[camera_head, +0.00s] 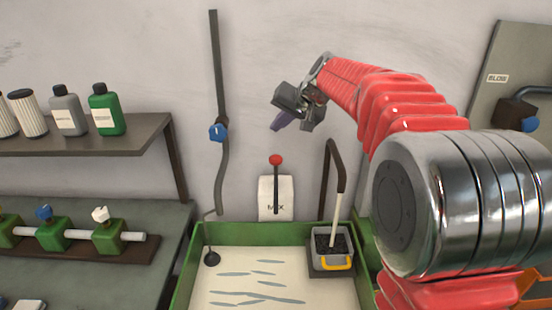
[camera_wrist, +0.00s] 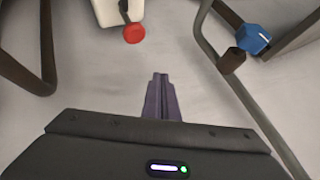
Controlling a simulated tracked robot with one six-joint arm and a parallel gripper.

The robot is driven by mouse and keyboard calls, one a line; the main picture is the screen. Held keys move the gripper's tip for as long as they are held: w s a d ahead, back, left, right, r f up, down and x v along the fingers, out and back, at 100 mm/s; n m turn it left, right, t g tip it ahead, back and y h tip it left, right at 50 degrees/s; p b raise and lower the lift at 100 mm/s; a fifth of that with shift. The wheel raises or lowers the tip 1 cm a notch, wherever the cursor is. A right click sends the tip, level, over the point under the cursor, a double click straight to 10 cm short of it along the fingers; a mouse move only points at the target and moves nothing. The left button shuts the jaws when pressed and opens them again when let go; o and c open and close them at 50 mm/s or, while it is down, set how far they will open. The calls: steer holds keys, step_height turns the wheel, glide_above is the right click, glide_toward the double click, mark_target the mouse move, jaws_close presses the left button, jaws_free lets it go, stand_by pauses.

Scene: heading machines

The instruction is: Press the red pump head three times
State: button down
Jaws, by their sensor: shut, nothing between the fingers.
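The red pump head (camera_head: 276,160) is a small red knob on top of a dark upright rod. The rod stands in front of a white block (camera_head: 285,198) with dark lettering, at the back edge of the green-rimmed tray. The red pump head also shows in the wrist view (camera_wrist: 134,33), near the top left of centre, beside the white block (camera_wrist: 113,10). My gripper (camera_head: 277,125) is above the red pump head, apart from it. In the wrist view its purple fingers (camera_wrist: 161,80) are together with nothing between them.
A green-rimmed tray (camera_head: 181,270) with a pale floor lies below. A dark pipe with a blue valve (camera_head: 217,132) rises at left, and a curved spout (camera_head: 336,165) stands at right above a small yellow-handled bucket (camera_head: 346,258). Bottles stand on a shelf (camera_head: 140,135).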

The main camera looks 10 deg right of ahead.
mark_target(275, 157)
steer(key=shift+f, duration=3.6)
steer(key=shift+s+f, duration=0.1)
steer(key=shift+f, duration=1.5)
stand_by(1.0)
steer(key=shift+r, duration=0.15)
stand_by(0.3)
steer(key=shift+r, duration=1.55)
